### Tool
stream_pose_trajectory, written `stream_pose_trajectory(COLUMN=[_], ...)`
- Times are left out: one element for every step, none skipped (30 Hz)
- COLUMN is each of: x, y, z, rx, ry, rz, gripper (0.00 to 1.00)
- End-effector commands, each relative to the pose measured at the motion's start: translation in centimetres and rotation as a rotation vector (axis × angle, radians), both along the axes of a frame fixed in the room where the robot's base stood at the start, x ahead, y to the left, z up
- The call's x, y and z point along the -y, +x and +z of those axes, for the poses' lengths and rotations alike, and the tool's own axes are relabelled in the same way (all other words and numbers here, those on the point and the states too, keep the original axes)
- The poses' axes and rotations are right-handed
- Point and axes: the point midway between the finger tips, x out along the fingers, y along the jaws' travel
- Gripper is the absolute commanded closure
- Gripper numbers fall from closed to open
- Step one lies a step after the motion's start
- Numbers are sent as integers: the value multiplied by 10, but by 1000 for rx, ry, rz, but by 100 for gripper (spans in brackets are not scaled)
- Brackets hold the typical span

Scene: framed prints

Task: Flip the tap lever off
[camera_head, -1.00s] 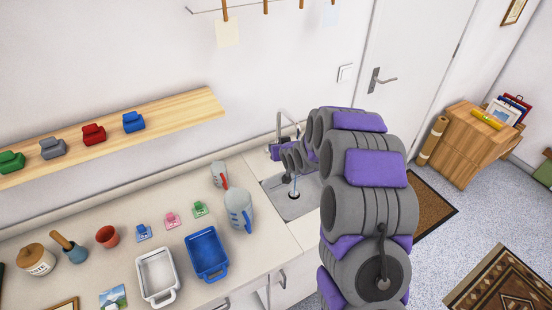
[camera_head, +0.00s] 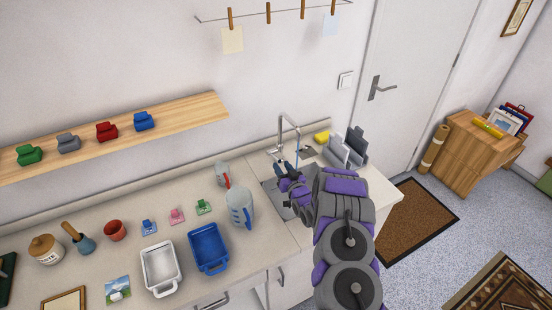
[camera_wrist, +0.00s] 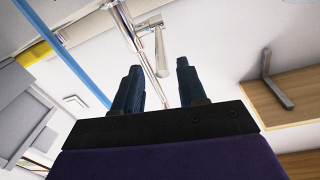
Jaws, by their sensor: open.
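The chrome tap (camera_head: 282,128) stands at the back of the sink (camera_head: 276,196), with an arched spout and a thin blue stream (camera_head: 297,156) below it. In the wrist view the tap's metal body (camera_wrist: 160,55) shows beyond the gap between my fingers, with a short side part, probably the lever (camera_wrist: 150,22), near the top. A blue band (camera_wrist: 75,50), likely the water, crosses the upper left. My gripper (camera_head: 283,170) is over the sink, just in front of the tap. Its two dark fingers (camera_wrist: 160,82) are apart and empty. I cannot see contact with the lever.
A yellow sponge (camera_head: 322,138) and a grey rack (camera_head: 346,150) stand right of the tap. A wooden shelf (camera_head: 190,113) hangs on the wall.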

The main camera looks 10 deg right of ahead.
Motion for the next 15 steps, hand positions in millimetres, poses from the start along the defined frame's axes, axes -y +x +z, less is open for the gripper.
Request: stream_pose_trajectory(x=[-1,-2,-3,-4,-4,-6,-7,-8,-9,-10,-11,-12,-13,-14,-15], y=[2,4,8,11,14,20,24,27,32,36,39,45,48,51,55], z=[-1,-1,-2,-2,-2,-2,-1,-2,-2,-3,-3,-2,-2,-2,-2], rx=[1,0,-1,-2,-1,0,1,1,0,-1,-2,-1,-1,-1,-1], ry=[0,0,0,0,-1,-2,-1,-1,-2,-1,0,-1,-1,-1,0], rz=[2,2,2,1,1,1,2,2,2,2,1,1,1,0,0], gripper=[59,59,59,59,59,59,59,59,59,59,59,59,59,59,59])
